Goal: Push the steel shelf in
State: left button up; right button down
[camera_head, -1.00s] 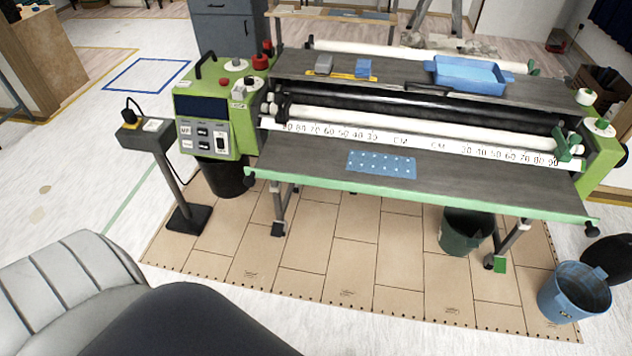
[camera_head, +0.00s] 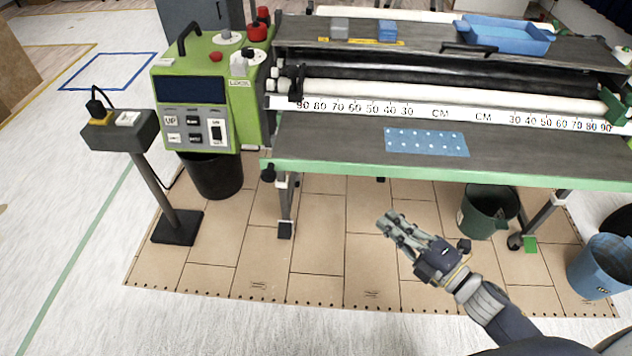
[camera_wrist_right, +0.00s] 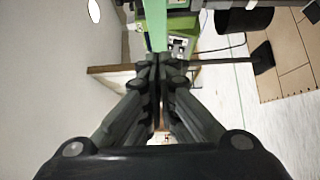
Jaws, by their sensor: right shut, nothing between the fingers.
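The steel shelf (camera_head: 330,140) is the dark grey board with a green front edge that sticks out at the front of the green wallpaper paster. A blue dotted sheet (camera_head: 426,142) lies flat on it. My right gripper (camera_head: 388,222) is shut and empty, below and in front of the shelf's green edge in the head view, not touching it. In the right wrist view the closed fingers (camera_wrist_right: 155,65) point towards the green edge strip (camera_wrist_right: 155,25). My left gripper is not in view.
A control box (camera_head: 195,100) with buttons is at the machine's left end. A post with a switch box (camera_head: 120,130) stands farther left. A dark green bin (camera_head: 487,212) and a blue bucket (camera_head: 603,266) stand at the right. Brown floor boards (camera_head: 310,235) lie below.

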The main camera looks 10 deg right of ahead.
jog(key=w, duration=0.1)
jog(key=p, duration=0.1)
send_near(345, 169)
jog(key=a+x, duration=0.1)
jog(key=x, duration=0.3)
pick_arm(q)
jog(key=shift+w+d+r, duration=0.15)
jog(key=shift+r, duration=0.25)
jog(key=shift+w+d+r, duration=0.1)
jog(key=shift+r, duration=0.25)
pick_arm(e)
jog(key=shift+w+d+f, duration=0.1)
jog(key=shift+w+d, duration=0.1)
jog(key=shift+d, duration=0.1)
jog(key=shift+w, duration=0.1)
